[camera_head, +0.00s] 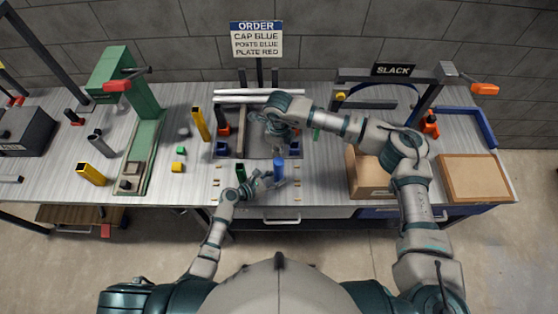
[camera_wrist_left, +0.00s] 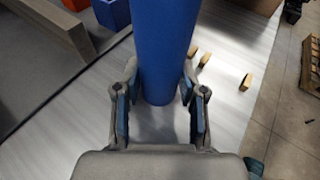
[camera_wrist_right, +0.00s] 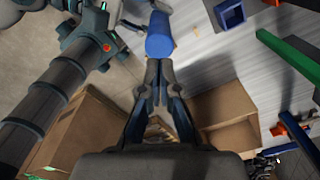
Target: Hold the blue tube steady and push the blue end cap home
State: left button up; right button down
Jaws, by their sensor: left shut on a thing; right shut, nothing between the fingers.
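The blue tube (camera_head: 279,170) stands upright near the front edge of the table; it fills the top of the left wrist view (camera_wrist_left: 164,45). My left gripper (camera_head: 267,181) is shut around the tube. In the right wrist view the blue tube (camera_wrist_right: 160,37) lies just beyond the tips of my right gripper (camera_wrist_right: 160,66). The right gripper is shut and empty; in the head view it is above and behind the tube (camera_head: 277,131). I cannot make out the blue end cap as a separate piece from the tube.
A cardboard box (camera_head: 369,177) is to the right. A green press (camera_head: 138,150) and yellow tubes (camera_head: 199,124) are to the left.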

notch_tip(320, 180, up, 2)
jog(key=shift+r, duration=0.1)
pick_arm(q)
jog(key=o, duration=0.9)
jog(key=shift+o, duration=0.2)
